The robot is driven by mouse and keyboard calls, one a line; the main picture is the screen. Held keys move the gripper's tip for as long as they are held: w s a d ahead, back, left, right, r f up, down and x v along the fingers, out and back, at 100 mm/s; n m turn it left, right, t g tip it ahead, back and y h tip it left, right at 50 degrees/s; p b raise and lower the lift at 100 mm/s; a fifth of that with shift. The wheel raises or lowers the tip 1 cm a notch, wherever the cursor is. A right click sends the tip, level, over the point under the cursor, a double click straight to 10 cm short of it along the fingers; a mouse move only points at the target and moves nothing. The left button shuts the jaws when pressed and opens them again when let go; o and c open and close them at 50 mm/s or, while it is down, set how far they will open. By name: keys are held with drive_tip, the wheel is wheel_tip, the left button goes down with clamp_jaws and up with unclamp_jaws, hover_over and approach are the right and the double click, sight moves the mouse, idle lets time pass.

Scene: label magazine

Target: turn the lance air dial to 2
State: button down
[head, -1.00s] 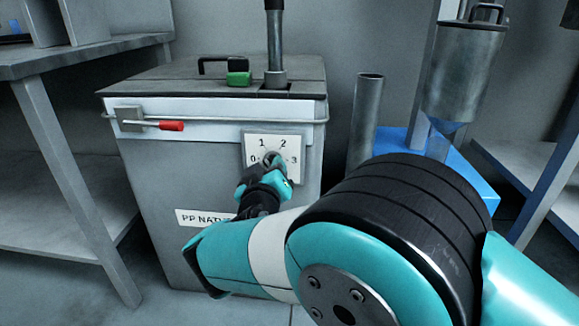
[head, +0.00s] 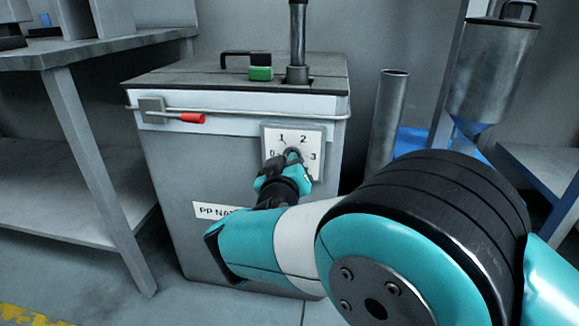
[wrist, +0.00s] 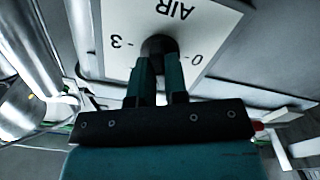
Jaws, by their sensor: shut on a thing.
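The lance air dial is a dark round knob (wrist: 159,46) on a white square plate (head: 272,135) marked 0, 1, 2 and 3, on the front of a grey bin (head: 165,170). In the wrist view the plate also shows the word AIR, upside down, with 3 on the left and 0 on the right. My gripper (wrist: 160,60) is shut on the knob, one finger on each side. In the head view my gripper covers the lower part of the plate. The knob's pointer is hidden, so I cannot tell which number it points to.
A red-tipped lever (head: 191,118) is on the bin's upper front. A green block (head: 261,73), a black handle and an upright pipe (head: 298,40) are on its lid. A metal tube (head: 388,120) and a hopper (head: 492,70) stand to the right, a grey bench (head: 95,50) to the left.

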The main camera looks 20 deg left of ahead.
drive_tip(key=shift+m+b, duration=5.5)
drive_tip(key=shift+b, duration=0.3)
drive_tip(key=c, duration=1.1)
unclamp_jaws()
drive_tip(key=shift+c, duration=0.2)
drive_tip(key=shift+s+d, duration=0.1)
